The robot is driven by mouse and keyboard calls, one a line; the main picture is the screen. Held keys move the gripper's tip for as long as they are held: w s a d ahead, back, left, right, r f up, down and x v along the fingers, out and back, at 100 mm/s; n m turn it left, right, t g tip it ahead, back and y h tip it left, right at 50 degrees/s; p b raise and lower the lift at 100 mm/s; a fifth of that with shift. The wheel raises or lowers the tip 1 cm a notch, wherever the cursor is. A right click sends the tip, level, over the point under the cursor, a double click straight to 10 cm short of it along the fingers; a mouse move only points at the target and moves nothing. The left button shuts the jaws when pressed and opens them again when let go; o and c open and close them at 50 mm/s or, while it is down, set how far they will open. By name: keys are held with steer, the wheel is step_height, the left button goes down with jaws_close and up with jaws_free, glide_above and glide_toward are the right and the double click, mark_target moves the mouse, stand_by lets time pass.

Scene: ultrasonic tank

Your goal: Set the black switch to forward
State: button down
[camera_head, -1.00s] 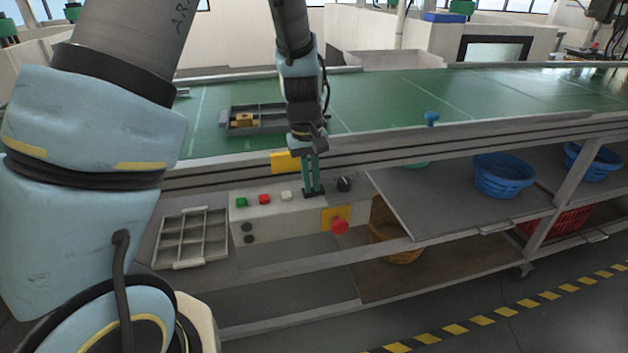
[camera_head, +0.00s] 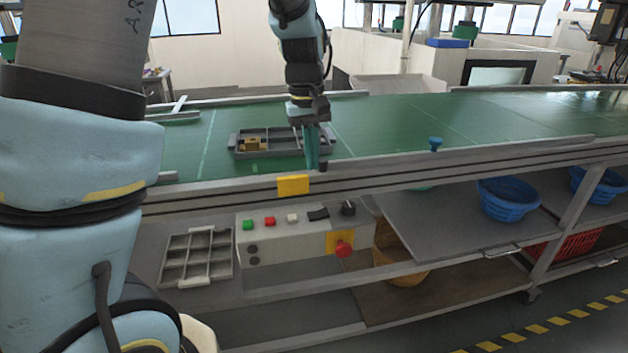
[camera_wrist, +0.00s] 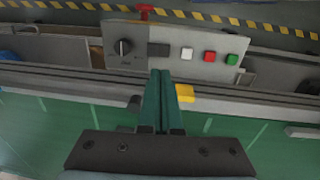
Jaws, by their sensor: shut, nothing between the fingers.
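A flat black rocker switch (camera_head: 318,213) sits on top of the light control box (camera_head: 290,243), between a white button and a round black knob (camera_head: 348,208). In the wrist view the rocker (camera_wrist: 158,49) and the knob (camera_wrist: 123,47) both show unobstructed. I cannot tell which way the rocker is tipped; the knob has a pale pointer line. My gripper (camera_head: 316,168) is shut and empty, pointing down at the conveyor's front edge, above and behind the box. In the wrist view its fingertips (camera_wrist: 160,73) are apart from the rocker.
Green (camera_head: 248,224), red (camera_head: 270,221) and white (camera_head: 292,218) buttons line the box top. A red mushroom button (camera_head: 343,250) is on its front. A yellow block (camera_head: 293,185) is on the conveyor rail. A grey tray (camera_head: 265,155) lies on the green belt.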

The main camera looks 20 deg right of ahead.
steer(key=shift+r, duration=0.75)
steer(key=shift+f, duration=0.1)
steer(key=b, duration=0.6)
steer(key=shift+w+d+f+b, duration=0.2)
steer(key=shift+f+b, duration=0.15)
steer(key=shift+f, duration=0.05)
steer(key=shift+r+h+b, duration=0.2)
steer(key=shift+h+b, duration=0.1)
steer(key=shift+b, duration=0.9)
steer(key=shift+r+b, duration=0.35)
